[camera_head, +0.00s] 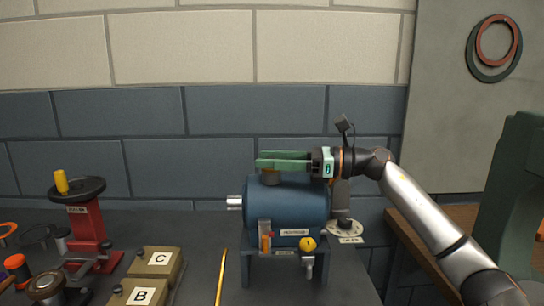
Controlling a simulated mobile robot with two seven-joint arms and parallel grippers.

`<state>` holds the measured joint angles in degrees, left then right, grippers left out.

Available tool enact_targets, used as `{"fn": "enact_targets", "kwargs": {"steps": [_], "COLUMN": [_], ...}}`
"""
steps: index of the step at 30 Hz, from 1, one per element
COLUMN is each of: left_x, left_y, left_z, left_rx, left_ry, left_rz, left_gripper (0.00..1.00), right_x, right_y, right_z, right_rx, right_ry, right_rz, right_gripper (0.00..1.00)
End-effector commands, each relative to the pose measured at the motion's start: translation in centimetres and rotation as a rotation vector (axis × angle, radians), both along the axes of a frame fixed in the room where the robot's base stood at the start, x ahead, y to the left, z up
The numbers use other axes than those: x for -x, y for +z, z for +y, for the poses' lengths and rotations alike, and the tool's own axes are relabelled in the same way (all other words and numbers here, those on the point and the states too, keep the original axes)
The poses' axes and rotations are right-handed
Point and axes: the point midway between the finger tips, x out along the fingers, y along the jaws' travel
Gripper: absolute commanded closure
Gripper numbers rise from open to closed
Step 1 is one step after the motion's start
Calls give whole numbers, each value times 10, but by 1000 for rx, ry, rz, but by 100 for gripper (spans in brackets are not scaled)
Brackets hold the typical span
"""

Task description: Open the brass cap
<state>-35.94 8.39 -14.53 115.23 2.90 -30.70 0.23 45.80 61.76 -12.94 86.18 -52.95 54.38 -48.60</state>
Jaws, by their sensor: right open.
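A blue cylindrical casing (280,205) rests on a blue stand on the dark bench, with a silver shaft stub (234,202) at its left end. A short brownish brass-coloured cap (270,178) stands on top of the casing and is partly hidden by my right gripper. My right gripper (265,160) has green fingers, is open, and lies level over the cap, pointing left. Whether its fingers touch the cap I cannot tell. My left gripper is not in view.
A yellow round knob (307,244) and an orange-handled valve (266,243) sit on the casing's front. A round dial plate (345,229) stands at its right. A red hand-wheel stand (85,225) and boxes marked C (160,260) and B (140,295) are at left.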

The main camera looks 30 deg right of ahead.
Motion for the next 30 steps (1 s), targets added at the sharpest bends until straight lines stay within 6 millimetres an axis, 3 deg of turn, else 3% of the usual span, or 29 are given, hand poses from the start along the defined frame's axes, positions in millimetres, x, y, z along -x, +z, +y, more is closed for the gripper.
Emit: {"fn": "enact_targets", "kwargs": {"steps": [6,21,30], "left_x": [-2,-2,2], "left_y": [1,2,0], "left_z": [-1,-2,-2], "left_rx": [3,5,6], "left_ry": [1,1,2], "left_rz": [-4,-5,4], "left_gripper": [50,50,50], "right_x": [0,0,0], "right_y": [0,0,0], "right_z": [0,0,0], "right_rx": [0,1,1], "right_ry": [-1,-1,-1], "right_rz": [0,1,1], "right_gripper": [45,100,100]}}
